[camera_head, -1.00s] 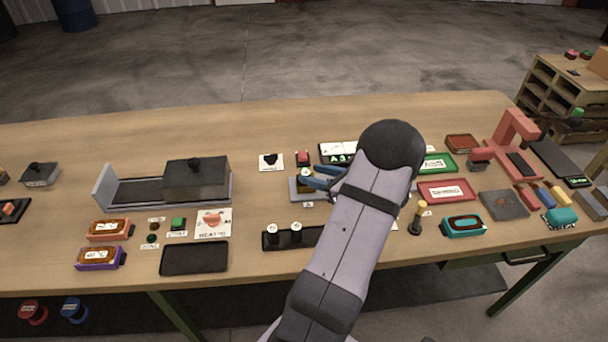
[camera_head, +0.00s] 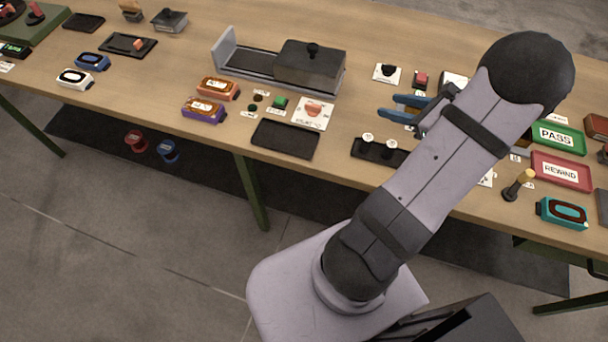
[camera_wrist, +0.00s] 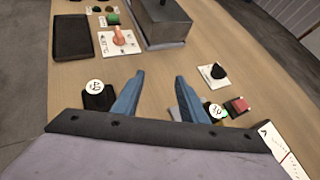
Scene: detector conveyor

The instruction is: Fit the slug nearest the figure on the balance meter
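My gripper (camera_head: 402,108) has blue fingers, spread apart with nothing visible between them; they also show in the wrist view (camera_wrist: 158,88). Two white-topped slugs, a left one (camera_head: 368,138) and a right one (camera_head: 391,143), stand in a black rack (camera_head: 362,152) just in front of the gripper. In the wrist view one white-topped dark slug (camera_wrist: 95,87) is left of the left finger. Another round white top (camera_wrist: 217,111) is close beside the right finger; its marking is too small to read surely. The meter's figure is not readable now; my arm covers that area.
A black knob on a white card (camera_head: 387,72) and a red button (camera_head: 421,79) lie behind the gripper. A grey block on a slide (camera_head: 310,66), an empty black tray (camera_head: 285,139) and a card with an orange knob (camera_head: 313,112) are left.

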